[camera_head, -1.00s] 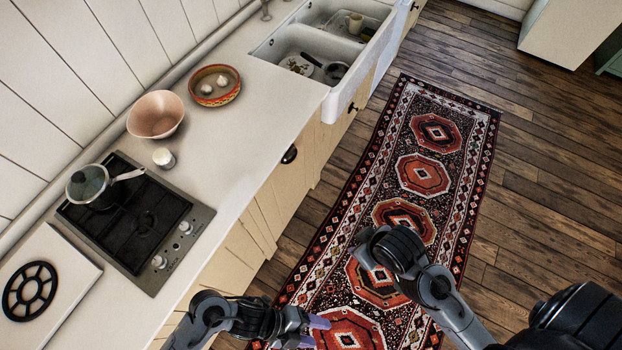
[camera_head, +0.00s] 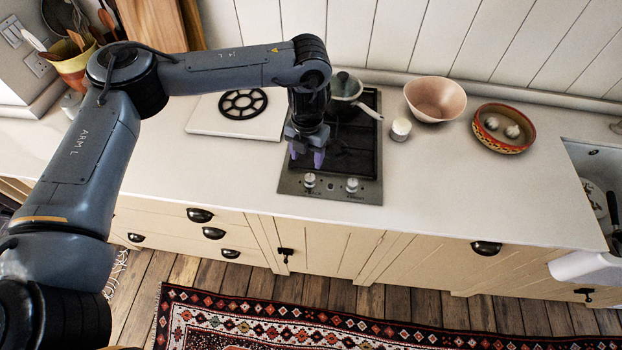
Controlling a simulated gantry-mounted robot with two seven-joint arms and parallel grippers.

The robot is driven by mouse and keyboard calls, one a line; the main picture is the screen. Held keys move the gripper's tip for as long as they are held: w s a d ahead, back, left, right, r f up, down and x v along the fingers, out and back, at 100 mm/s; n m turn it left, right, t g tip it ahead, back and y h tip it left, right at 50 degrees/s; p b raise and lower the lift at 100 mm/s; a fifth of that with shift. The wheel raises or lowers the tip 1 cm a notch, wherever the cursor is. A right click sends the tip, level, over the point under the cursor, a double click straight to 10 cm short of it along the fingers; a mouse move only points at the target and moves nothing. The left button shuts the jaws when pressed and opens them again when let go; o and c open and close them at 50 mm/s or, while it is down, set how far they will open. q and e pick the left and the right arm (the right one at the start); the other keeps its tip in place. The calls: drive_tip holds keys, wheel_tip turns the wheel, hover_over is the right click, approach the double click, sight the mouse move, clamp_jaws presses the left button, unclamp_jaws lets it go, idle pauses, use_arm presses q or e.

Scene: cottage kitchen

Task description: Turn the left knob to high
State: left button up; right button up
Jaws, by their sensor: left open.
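The stove (camera_head: 353,192) is a black cooktop with a grey front strip, set in the counter. Its left knob (camera_head: 309,181) and right knob (camera_head: 352,185) are small and silver-white; the marks by them are too small to read. My left gripper (camera_head: 307,160) points down over the stove's left front part, just behind and above the left knob. Its purple fingertips are apart, with nothing seen between them; whether they touch anything cannot be told. My right gripper is not in view.
A lidded pot (camera_head: 347,87) stands on the back of the stove, partly behind my left arm. A white cup (camera_head: 401,129), a pink bowl (camera_head: 435,99) and a patterned bowl (camera_head: 503,128) stand to the right. The front counter is clear on both sides of the stove.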

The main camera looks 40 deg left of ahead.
sight(309, 178)
use_arm(q)
drive_tip(key=f, duration=0.6)
drive_tip(key=f+b, duration=0.1)
drive_tip(key=f, duration=0.3)
drive_tip(key=shift+w, duration=0.25)
